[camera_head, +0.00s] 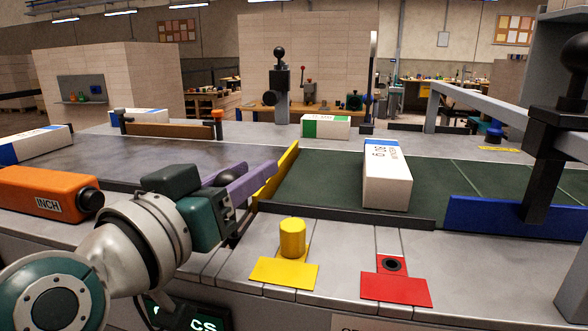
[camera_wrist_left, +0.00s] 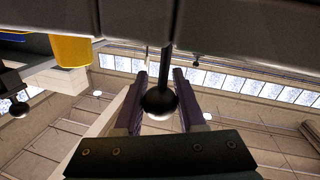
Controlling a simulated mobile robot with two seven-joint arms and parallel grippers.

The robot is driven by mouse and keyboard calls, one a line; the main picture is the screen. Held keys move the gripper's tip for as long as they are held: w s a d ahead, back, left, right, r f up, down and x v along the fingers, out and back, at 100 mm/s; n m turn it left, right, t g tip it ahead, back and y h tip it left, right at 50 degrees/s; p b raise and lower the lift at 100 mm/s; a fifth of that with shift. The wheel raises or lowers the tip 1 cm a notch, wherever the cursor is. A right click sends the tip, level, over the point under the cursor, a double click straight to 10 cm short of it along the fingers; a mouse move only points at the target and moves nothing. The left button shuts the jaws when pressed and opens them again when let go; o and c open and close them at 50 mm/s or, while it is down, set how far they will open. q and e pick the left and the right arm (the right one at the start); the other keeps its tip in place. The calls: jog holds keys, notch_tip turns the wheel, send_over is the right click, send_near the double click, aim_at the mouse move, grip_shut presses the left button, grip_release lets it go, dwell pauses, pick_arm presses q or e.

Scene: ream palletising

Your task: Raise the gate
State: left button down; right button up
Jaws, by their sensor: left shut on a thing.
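A yellow gate (camera_head: 275,174) stands as a slanted upright plate at the left edge of the green belt (camera_head: 320,190). My left gripper (camera_head: 252,174), with purple fingers, is just left of it. It is shut on a black ball knob (camera_head: 231,177), which also shows between the fingers in the left wrist view (camera_wrist_left: 159,102) on a dark rod. The join between the knob and the gate is hidden in the head view. My right gripper is not in view.
A white ream (camera_head: 386,180) lies on the green belt. A yellow cylinder (camera_head: 292,238) and a red plate with a hole (camera_head: 396,290) are on the front ledge. An orange INCH box (camera_head: 45,194) is at left. A blue pusher (camera_head: 500,215) stands at right.

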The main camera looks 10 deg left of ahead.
pick_arm(q)
jog(key=shift+r, duration=0.8)
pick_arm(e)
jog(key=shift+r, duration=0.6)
pick_arm(q)
jog(key=c, duration=0.9)
grip_release()
jog(key=o, duration=0.4)
jog(key=shift+f, duration=0.1)
jog(key=shift+s, duration=0.1)
